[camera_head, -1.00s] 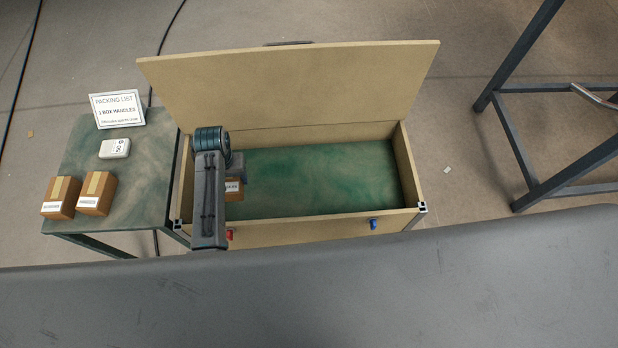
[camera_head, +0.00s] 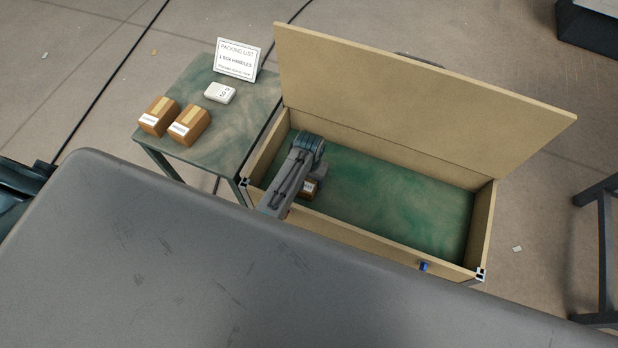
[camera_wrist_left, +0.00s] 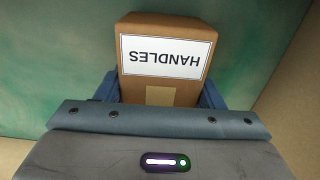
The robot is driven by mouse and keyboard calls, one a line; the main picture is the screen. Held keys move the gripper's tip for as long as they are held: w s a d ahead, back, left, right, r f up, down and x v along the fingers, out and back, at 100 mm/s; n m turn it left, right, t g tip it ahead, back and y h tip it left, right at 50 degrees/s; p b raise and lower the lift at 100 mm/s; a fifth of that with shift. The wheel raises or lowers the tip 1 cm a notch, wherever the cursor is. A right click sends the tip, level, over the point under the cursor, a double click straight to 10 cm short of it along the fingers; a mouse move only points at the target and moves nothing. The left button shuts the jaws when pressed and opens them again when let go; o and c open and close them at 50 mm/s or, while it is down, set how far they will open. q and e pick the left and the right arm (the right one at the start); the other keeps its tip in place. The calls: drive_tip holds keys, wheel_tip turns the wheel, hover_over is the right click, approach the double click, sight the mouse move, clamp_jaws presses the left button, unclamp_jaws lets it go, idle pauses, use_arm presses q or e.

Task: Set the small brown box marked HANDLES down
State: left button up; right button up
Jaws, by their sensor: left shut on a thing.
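The small brown box marked HANDLES (camera_head: 308,189) is in the left part of the open wooden crate (camera_head: 375,240). It also shows in the left wrist view (camera_wrist_left: 160,55), with its white label upside down in the picture. My left gripper (camera_wrist_left: 160,92) is shut on this box, with blue fingers on both sides of it. In the head view, my left gripper (camera_head: 312,180) and its wrist partly hide the box. The box is low over the crate's green floor; I cannot tell whether it touches. My right gripper is not in view.
A side table (camera_head: 222,140) left of the crate carries two brown boxes (camera_head: 158,115) (camera_head: 189,124), a white device (camera_head: 220,93) and a packing list sign (camera_head: 237,60). The crate's lid (camera_head: 420,85) stands open. The crate's green floor (camera_head: 400,205) is clear to the right.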

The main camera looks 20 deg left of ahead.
use_arm(q)
drive_tip(key=shift+f, duration=0.15)
drive_tip(key=o, duration=1)
drive_tip(key=shift+o, duration=0.9)
drive_tip(key=shift+r, duration=0.35)
wheel_tip(320, 180, up, 11)
drive_tip(key=shift+r+p, duration=0.1)
drive_tip(key=shift+p, duration=0.35)
drive_tip(key=shift+r, duration=0.25)
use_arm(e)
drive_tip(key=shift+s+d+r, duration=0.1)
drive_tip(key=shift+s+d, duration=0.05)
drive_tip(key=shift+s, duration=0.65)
